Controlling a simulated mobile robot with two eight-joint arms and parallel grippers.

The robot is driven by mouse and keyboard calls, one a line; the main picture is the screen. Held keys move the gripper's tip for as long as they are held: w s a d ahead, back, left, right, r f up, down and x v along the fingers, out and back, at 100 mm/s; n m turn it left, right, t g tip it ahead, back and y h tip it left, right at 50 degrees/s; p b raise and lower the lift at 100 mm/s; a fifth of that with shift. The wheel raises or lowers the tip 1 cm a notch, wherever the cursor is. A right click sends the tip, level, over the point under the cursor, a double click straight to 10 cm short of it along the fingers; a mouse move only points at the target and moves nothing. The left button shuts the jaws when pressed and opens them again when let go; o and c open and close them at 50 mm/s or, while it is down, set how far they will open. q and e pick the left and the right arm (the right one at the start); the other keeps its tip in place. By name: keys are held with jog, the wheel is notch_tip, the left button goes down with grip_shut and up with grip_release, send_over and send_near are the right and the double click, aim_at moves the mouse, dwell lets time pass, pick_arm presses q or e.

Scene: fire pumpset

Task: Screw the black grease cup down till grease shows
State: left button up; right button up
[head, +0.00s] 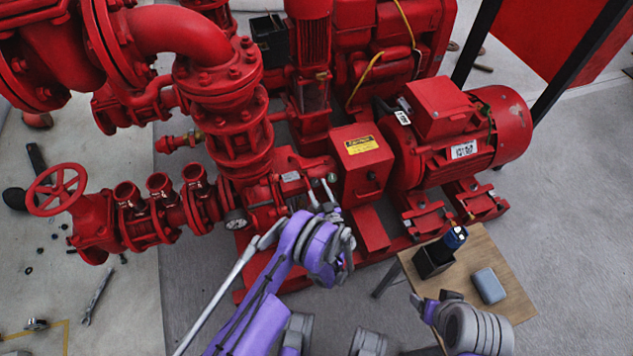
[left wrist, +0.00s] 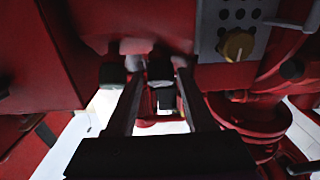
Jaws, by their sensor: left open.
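In the left wrist view a short black cup (left wrist: 160,69) hangs under the red pump housing, between the two fingertips of my left gripper (left wrist: 158,66). A similar black cup (left wrist: 112,73) sits just left of the left finger. I cannot tell which is the grease cup of the task. The gripper is open, and I cannot tell whether a finger touches the cup. No grease shows. In the head view my left gripper (head: 322,195) reaches to the pump beside the red guard box; the cups are hidden there. Part of my right arm shows at lower right; its jaw state is unclear (head: 437,303).
A brass knob (left wrist: 238,45) on a grey plate is right of the fingers. The red guard box (head: 362,165) and motor (head: 460,135) stand close to the left gripper. A wooden table (head: 490,255) carries a black holder (head: 433,260) and a grey-blue box (head: 489,286).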

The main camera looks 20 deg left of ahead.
pick_arm(q)
jog(key=shift+s, duration=0.1)
jog(key=shift+r, duration=0.1)
jog(key=shift+c, duration=0.7)
grip_shut()
jog(key=shift+s+a+m+t+h+b, duration=0.1)
jog(key=shift+a+m+t+h+b, duration=0.1)
jog(key=shift+m+h, duration=0.25)
jog(key=shift+a+m+t+h+b, duration=0.15)
jog(key=shift+m+t+h, duration=0.1)
jog(key=shift+m, duration=0.3)
jog(key=shift+m+t+h, duration=0.45)
jog(key=shift+m+h, duration=1.05)
jog(key=shift+m, duration=0.5)
jog(key=shift+o, duration=0.7)
grip_release()
jog(key=shift+s+d, duration=0.1)
